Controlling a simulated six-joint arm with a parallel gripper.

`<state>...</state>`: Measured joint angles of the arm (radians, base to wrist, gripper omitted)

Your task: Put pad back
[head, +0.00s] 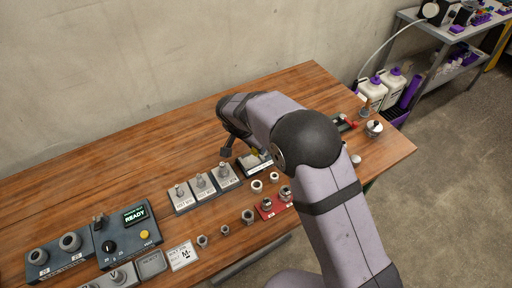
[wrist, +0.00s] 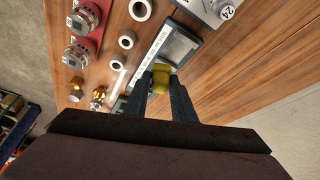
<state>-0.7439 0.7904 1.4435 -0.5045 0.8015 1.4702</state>
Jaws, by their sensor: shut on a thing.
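My gripper (wrist: 161,82) is shut on a small yellow block, which I take to be the pad (wrist: 161,74), seen between the fingertips in the wrist view. The pad is at the near end of a grey shallow tray (wrist: 181,47) with a pale labelled edge. I cannot tell whether the pad touches the tray. In the head view a bit of yellow (head: 255,153) shows by the tray (head: 248,168), and my arm hides most of the gripper and part of the tray.
White-grey rings (wrist: 126,39) lie beside the tray on the wooden table (head: 120,165). A red plate (head: 278,206) with metal fittings is close by. A row of grey labelled blocks (head: 202,189) stands left of the tray. The table's back left is clear.

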